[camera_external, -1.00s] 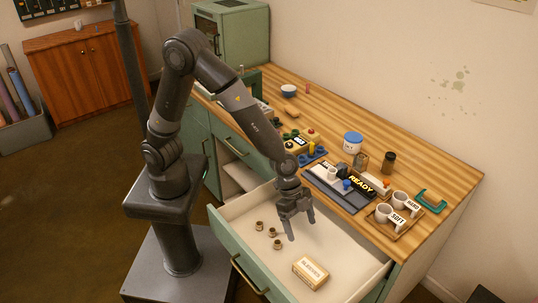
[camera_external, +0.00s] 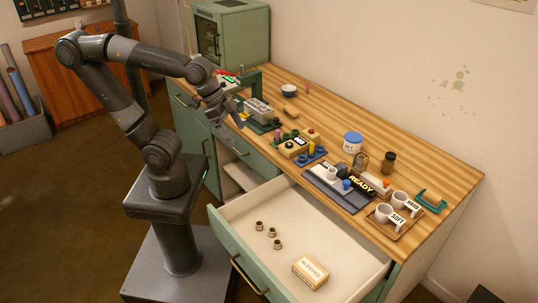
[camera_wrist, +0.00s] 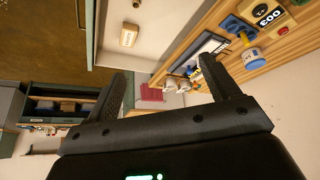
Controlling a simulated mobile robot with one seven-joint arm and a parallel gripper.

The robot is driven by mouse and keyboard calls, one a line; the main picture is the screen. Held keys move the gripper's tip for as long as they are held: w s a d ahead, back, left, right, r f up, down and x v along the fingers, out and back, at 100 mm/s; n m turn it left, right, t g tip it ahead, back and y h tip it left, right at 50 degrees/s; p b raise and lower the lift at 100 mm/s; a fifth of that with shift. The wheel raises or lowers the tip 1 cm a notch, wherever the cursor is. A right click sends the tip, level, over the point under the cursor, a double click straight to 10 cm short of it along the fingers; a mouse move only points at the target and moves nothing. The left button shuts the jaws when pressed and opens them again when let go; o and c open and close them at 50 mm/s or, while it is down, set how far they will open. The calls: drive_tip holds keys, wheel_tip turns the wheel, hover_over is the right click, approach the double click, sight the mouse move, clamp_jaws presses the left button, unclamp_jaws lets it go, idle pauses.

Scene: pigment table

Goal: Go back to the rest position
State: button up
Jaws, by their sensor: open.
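My gripper (camera_external: 232,120) is open and empty, raised near the left part of the wooden worktop (camera_external: 375,130). Inside the drawer are a labelled box (camera_external: 310,272) and three small brown pots. The box also shows in the wrist view (camera_wrist: 129,35).
The worktop holds a grey box (camera_external: 258,110), a yellow device (camera_external: 299,146), a blue-lidded jar (camera_external: 352,143), a dark jar (camera_external: 388,162), a "READY" tray (camera_external: 337,190) and two cups on a board (camera_external: 400,222). A green cabinet (camera_external: 232,38) stands at the back.

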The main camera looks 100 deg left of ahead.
drive_tip(key=s, duration=0.1)
drive_tip(key=s+a, duration=0.1)
drive_tip(key=s+a+n, duration=0.1)
drive_tip(key=shift+r+y, duration=0.25)
drive_tip(key=shift+y, duration=0.15)
drive_tip(key=shift+o, duration=0.6)
